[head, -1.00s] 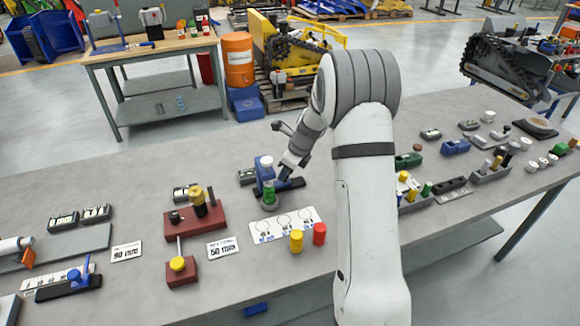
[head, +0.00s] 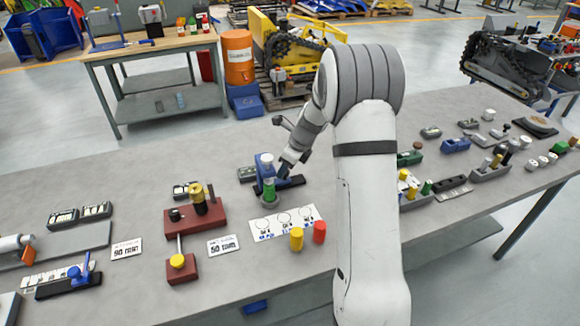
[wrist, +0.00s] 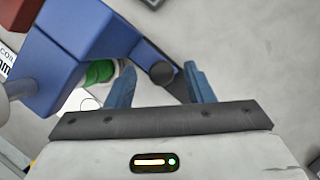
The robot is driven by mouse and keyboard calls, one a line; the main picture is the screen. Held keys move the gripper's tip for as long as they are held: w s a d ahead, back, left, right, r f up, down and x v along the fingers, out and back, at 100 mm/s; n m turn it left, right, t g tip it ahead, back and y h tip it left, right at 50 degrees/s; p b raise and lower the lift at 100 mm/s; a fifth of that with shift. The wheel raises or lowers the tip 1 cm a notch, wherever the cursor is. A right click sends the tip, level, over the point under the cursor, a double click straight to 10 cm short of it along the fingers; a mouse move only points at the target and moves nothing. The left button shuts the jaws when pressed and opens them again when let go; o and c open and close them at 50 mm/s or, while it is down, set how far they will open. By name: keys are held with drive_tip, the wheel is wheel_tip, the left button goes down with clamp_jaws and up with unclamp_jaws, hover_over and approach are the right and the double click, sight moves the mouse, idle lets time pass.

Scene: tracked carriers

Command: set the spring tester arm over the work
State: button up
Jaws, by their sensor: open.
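The spring tester has a blue arm (head: 265,169) with a pale knob on top and a dark base. A green piece of work (head: 269,188) stands in a grey cup at its front. In the wrist view the blue arm (wrist: 75,50) fills the upper left, and the green work (wrist: 99,72) shows partly behind it. My gripper (wrist: 160,88) is open, with a dark bar of the tester between and beyond its blue fingers. In the head view my gripper (head: 284,170) is just right of the blue arm. I cannot tell whether it touches.
A white card with circles (head: 286,223) lies in front, with yellow (head: 296,239) and red (head: 320,232) cylinders beside it. A dark red fixture (head: 195,222) stands to the left. Small parts and trays lie right of my arm. Bare tabletop lies behind the tester.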

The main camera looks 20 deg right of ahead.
drive_tip(key=v, duration=0.6)
drive_tip(key=shift+r, duration=0.4)
drive_tip(key=shift+s+d, duration=0.1)
drive_tip(key=s+a+r+n+h, duration=0.1)
drive_tip(key=s+r+n, duration=0.2)
drive_tip(key=s+n, duration=0.5)
drive_tip(key=s+a+r+n+h, duration=0.1)
drive_tip(key=s+a+r+n, duration=0.1)
drive_tip(key=s+n, duration=0.7)
drive_tip(key=s+a+r+n+h, duration=0.1)
drive_tip(key=s+r+n, duration=0.3)
drive_tip(key=s+n, duration=0.5)
drive_tip(key=s+a, duration=0.1)
drive_tip(key=s, duration=0.6)
drive_tip(key=shift+h, duration=0.3)
